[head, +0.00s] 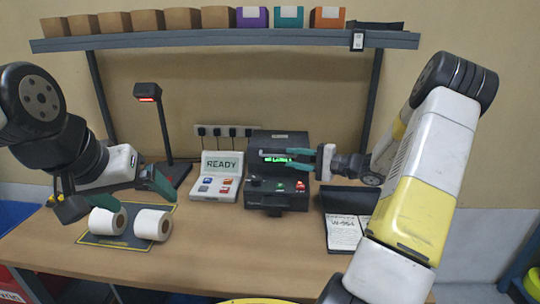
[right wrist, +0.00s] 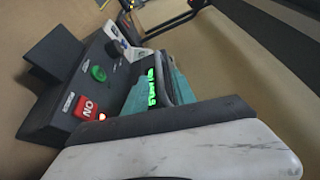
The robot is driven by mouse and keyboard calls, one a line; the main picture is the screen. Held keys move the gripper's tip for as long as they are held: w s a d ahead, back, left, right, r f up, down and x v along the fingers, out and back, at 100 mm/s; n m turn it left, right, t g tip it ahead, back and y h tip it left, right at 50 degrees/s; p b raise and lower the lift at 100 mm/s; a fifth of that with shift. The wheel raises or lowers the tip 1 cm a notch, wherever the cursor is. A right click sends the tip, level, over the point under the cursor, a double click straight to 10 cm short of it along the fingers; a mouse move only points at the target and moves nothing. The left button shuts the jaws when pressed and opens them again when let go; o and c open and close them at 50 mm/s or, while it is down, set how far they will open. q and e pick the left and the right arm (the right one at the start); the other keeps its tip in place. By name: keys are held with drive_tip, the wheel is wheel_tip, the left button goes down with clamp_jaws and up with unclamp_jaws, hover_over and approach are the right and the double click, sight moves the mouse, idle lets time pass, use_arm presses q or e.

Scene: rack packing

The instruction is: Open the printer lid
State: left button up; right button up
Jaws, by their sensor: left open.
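The dark printer (head: 278,198) stands at the back middle of the table, with a green lit display, a green button and a red button on its front. Its upper part looks down, but the lid's edge is partly hidden by my right gripper. My right gripper (head: 290,159) reaches in from the right, its teal fingers in front of the display. In the right wrist view the printer (right wrist: 72,92) shows tilted, with the fingers close to the display; whether they touch or hold the lid is unclear. My left gripper (head: 115,196) is open above the label rolls.
Two white rolls (head: 153,224) lie on a dark mat (head: 130,240) at the left. A READY panel (head: 221,164) and a scanner stand (head: 163,135) are left of the printer. A shelf (head: 225,38) with boxes hangs above.

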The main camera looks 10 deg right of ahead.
sight(284, 156)
drive_tip(key=x, duration=0.5)
drive_tip(key=shift+a+f, duration=0.1)
clamp_jaws()
idle(1.3)
